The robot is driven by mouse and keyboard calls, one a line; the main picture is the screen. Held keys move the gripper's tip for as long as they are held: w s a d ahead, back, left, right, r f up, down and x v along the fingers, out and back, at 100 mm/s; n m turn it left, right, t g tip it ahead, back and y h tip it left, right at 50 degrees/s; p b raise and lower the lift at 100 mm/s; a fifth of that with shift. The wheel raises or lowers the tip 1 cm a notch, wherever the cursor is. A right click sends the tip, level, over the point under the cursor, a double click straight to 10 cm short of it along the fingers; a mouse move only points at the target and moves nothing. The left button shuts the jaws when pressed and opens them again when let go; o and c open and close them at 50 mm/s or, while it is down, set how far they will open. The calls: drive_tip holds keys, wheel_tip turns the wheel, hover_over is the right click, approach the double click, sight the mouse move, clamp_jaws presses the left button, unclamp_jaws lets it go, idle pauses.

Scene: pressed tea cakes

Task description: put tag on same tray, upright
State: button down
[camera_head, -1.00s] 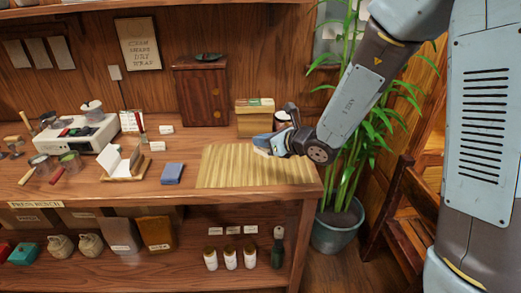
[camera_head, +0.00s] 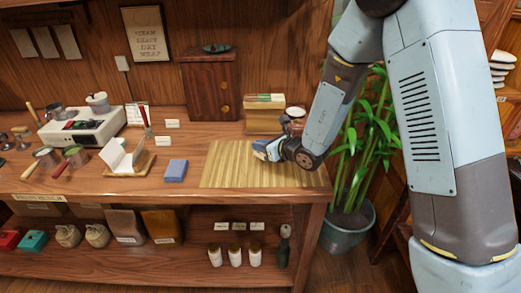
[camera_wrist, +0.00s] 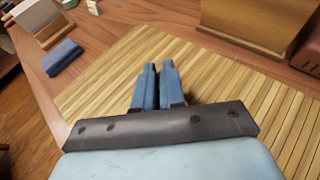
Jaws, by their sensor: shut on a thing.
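My gripper (camera_head: 262,150) is low over the bamboo mat (camera_head: 225,172), near the mat's back edge. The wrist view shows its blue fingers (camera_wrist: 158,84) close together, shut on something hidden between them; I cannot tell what. A small wooden tray (camera_head: 149,170) with folded white paper stands to the left; it also shows in the wrist view's top left corner (camera_wrist: 50,42). Small white cards stand on the bench behind, one further back (camera_head: 172,124) and one nearer (camera_head: 164,141). I cannot read them.
A blue folded cloth or block (camera_head: 176,170) lies between tray and mat. A potted plant (camera_head: 346,235) stands right of the bench.

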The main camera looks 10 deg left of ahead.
drive_tip(key=shift+s+a+f, duration=0.1)
drive_tip(key=shift+s+f, duration=0.05)
drive_tip(key=shift+f, duration=0.55)
drive_tip(key=shift+d+f, duration=0.3)
drive_tip(key=shift+f, duration=0.2)
drive_tip(key=c, duration=1.2)
unclamp_jaws()
drive_tip(key=shift+w, duration=0.2)
drive_tip(key=v, duration=1.2)
drive_tip(key=shift+r, duration=0.1)
